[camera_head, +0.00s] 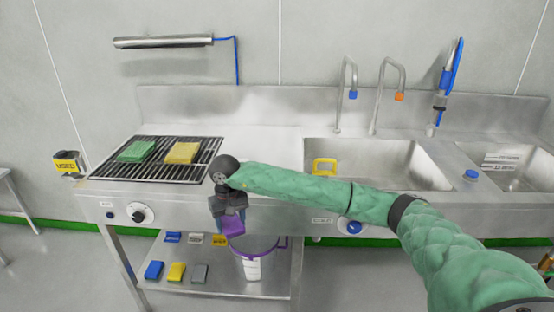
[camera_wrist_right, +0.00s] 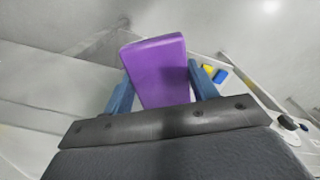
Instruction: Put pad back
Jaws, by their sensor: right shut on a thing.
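My right gripper (camera_head: 229,213) is shut on a purple pad (camera_head: 232,224), in front of the counter's front edge and above the lower shelf. In the right wrist view the purple pad (camera_wrist_right: 157,68) stands out between the two blue fingers of the gripper (camera_wrist_right: 161,88). A green pad (camera_head: 137,151) and a yellow pad (camera_head: 182,153) lie on the dark slatted rack (camera_head: 158,173) at the counter's left. On the lower shelf (camera_head: 215,284) lie a blue pad (camera_head: 154,270), a yellow pad (camera_head: 176,271) and a grey pad (camera_head: 199,273). My left gripper is out of view.
A container with a purple rim (camera_head: 252,266) stands on the lower shelf, below the held pad. Small labels (camera_head: 197,239) sit behind the shelf pads. My right arm crosses in front of the sink (camera_head: 420,165), where a yellow item (camera_head: 324,166) shows. Taps stand behind.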

